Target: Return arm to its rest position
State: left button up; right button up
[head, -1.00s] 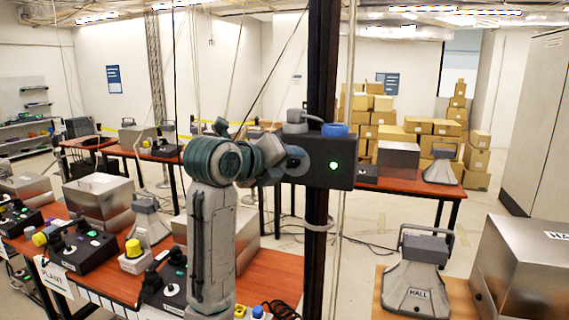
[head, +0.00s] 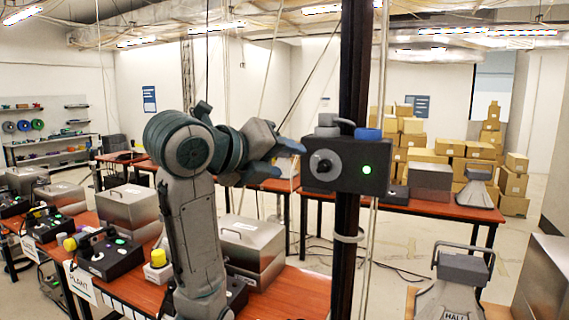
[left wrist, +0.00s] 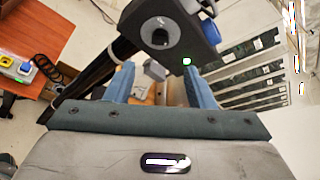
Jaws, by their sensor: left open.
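My left gripper (head: 290,158) is open and empty in the head view. Its blue fingers stand just left of a dark control box (head: 340,178) on a black post. In the left wrist view the two fingers (left wrist: 158,88) are spread apart with nothing held between them. The same box (left wrist: 205,32) is beyond them at the top, with a round dark knob and a lit green lamp. In the head view my left arm rises from the bottom and bends right at its elbow. My right gripper is not in view.
The black post (head: 348,265) stands just right of my gripper, with thin cables hanging nearby. A red-brown table (head: 300,290) with metal boxes and dark phone units lies below and left. A grey phone labelled HALL (head: 455,300) is at lower right. Cartons (head: 465,150) are stacked behind.

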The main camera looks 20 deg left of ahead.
pick_arm(q)
notch_tip(320, 180, down, 36)
jog(key=s+a+f+n+g+y, duration=0.1)
jog(key=s+n+g+y, duration=0.3)
jog(key=n, duration=1.1)
jog(key=s+a+f+n+g+y, duration=0.1)
jog(key=s+a+f+n+g, duration=0.15)
jog(key=s+f+n, duration=0.7)
jog(key=s+a+f+n+g, duration=0.1)
jog(key=s+f+n+g, duration=0.35)
jog(key=s+f, duration=1)
notch_tip(320, 180, down, 35)
jog(key=s+a+b, duration=0.2)
jog(key=b, duration=0.3)
jog(key=s+a+f+n+g+b, duration=0.1)
jog(key=s+f+b, duration=0.3)
jog(key=s+f, duration=1.4)
notch_tip(320, 180, down, 4)
jog(key=shift+a+f+g, duration=0.1)
jog(key=shift+a+g, duration=0.15)
jog(key=shift+g, duration=0.15)
